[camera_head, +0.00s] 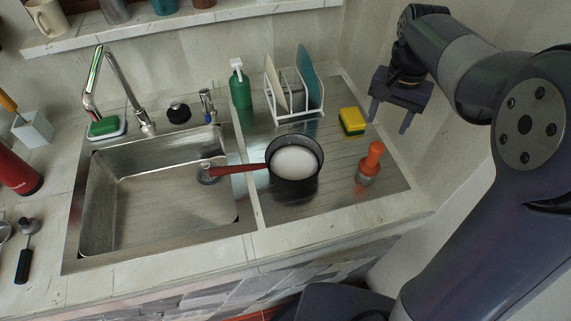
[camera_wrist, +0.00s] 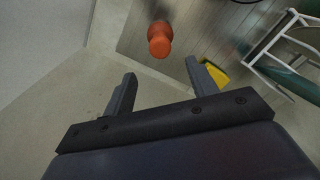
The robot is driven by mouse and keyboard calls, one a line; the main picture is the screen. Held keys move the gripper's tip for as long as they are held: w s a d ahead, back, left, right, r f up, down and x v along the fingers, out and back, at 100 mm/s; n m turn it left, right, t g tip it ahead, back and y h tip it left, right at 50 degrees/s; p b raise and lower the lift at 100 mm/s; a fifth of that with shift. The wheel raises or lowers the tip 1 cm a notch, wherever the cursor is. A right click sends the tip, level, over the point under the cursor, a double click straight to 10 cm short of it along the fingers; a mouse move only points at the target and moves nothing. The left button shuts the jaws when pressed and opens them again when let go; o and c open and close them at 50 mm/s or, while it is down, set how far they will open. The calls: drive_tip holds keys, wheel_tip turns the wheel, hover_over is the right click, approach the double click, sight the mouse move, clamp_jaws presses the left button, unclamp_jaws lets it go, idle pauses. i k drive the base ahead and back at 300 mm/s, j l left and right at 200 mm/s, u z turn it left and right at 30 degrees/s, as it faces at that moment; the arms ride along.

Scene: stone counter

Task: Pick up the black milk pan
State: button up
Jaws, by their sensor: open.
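The black milk pan (camera_head: 294,180) stands upright on the metal drainboard, right of the sink. Its inside looks white, and its red handle (camera_head: 240,170) points left over the sink's edge. In the wrist view only a dark curved edge at the top may be the pan; I cannot tell. My gripper (camera_head: 388,120) is open and empty, raised at the right of the drainboard, well apart from the pan. Its two fingers also show in the wrist view (camera_wrist: 160,85), with nothing between them.
A white dish rack (camera_head: 295,100) and a green bottle (camera_head: 240,88) stand at the back. The sink (camera_head: 150,245) has a tall faucet (camera_head: 130,95).

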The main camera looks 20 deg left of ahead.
sight(294, 162)
drive_tip(key=u, duration=2.1)
drive_tip(key=z, duration=0.9)
drive_tip(key=k+j+u, duration=0.1)
drive_tip(key=j+z, duration=0.25)
drive_tip(key=j, duration=0.2)
